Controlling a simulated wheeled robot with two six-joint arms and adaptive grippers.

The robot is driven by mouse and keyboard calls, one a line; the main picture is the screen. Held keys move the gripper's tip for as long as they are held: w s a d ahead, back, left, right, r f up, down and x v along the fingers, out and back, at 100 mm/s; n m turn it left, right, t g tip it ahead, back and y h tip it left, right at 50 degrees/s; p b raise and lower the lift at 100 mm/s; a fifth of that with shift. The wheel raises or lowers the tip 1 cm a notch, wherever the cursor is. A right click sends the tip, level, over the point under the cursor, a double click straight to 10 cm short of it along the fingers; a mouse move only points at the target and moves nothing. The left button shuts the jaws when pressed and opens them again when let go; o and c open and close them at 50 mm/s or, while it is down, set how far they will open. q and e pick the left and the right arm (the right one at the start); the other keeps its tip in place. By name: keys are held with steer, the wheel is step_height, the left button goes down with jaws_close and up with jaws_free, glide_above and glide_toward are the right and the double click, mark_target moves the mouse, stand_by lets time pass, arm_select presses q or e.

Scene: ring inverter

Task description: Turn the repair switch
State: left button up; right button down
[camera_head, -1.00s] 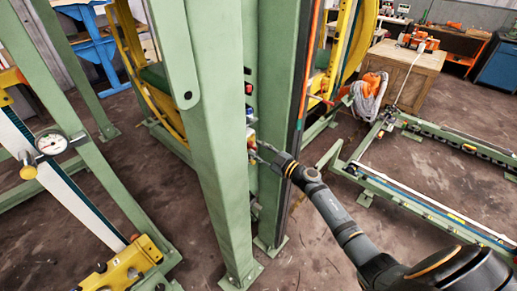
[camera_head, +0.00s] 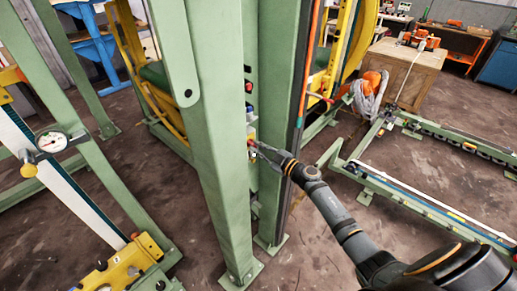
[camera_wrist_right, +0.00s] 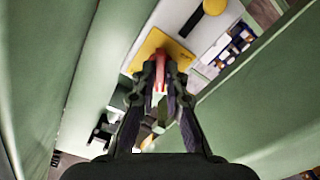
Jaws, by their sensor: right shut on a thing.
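The repair switch shows in the right wrist view as a red handle (camera_wrist_right: 160,65) on a yellow plate (camera_wrist_right: 176,47), fixed to a pale panel. My right gripper (camera_wrist_right: 160,82) is shut on the red handle, with one finger on each side of it. The fingers hide part of the handle, so its exact angle is hard to tell. In the head view my right gripper (camera_head: 257,147) reaches in from the right to the panel between the green posts. There the switch is small and mostly hidden. My left gripper is not in view.
A thick green post (camera_head: 212,160) stands close to the left of my right gripper, and another green post (camera_head: 279,130) stands behind it. A red button (camera_head: 248,87) sits higher up. A low green rail frame (camera_head: 420,200) lies to the right. Bare floor shows between.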

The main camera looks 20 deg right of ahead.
steer(key=n, duration=0.5)
steer(key=shift+n, duration=0.4)
steer(key=n+b, duration=0.2)
steer(key=n, duration=0.3)
steer(key=shift+n, duration=0.4)
steer(key=c, duration=1.4)
jaws_free()
steer(key=shift+s+d, duration=0.25)
steer(key=shift+s, duration=0.15)
steer(key=v, duration=1.1)
